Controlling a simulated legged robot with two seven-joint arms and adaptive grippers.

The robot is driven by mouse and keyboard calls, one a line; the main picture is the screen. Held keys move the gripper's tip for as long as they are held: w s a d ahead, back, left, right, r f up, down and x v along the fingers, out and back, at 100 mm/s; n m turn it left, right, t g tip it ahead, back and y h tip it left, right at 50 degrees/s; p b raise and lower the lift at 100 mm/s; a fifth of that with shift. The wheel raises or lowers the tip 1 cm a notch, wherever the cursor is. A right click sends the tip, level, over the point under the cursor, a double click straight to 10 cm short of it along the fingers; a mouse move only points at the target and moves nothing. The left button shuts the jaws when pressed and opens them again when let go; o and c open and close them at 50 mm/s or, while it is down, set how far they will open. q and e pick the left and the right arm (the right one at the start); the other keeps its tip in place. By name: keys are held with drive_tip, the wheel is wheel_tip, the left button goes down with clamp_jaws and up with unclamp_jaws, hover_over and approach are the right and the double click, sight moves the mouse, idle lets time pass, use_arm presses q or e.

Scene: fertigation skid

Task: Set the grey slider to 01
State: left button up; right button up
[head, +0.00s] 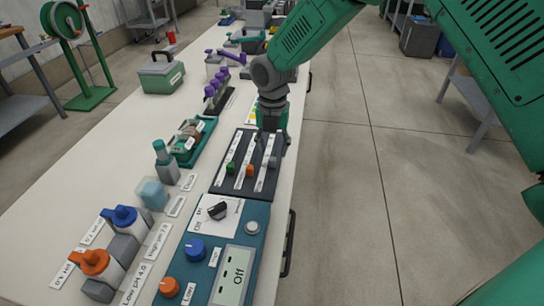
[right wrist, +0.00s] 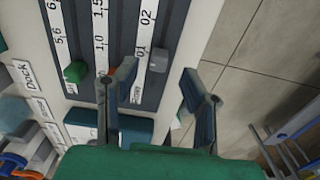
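The grey slider (head: 272,162) is the rightmost of three on the dark slider panel (head: 222,184), near the lower end of its white scale. In the right wrist view, the grey slider (right wrist: 158,60) sits beside the printed 01, its middle slightly below that mark; 02 is farther up the scale. My right gripper (head: 271,122) is over the far part of the panel. In the right wrist view, my right gripper (right wrist: 158,98) is open and empty, with the grey slider ahead between its fingertips in the picture and apart from them. My left gripper is not in view.
The green slider (right wrist: 75,71) and the orange slider (head: 249,171) stand left of the grey one; a finger partly hides the orange one in the wrist view. A blue control box (head: 236,229) with knobs lies in front. The table's right edge is close, with floor beyond.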

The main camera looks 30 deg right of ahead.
sight(270, 158)
wheel_tip(270, 158, up, 8)
drive_tip(key=a, duration=0.1)
drive_tip(key=shift+r, duration=0.2)
drive_tip(key=shift+d, duration=0.1)
drive_tip(key=shift+d, duration=0.1)
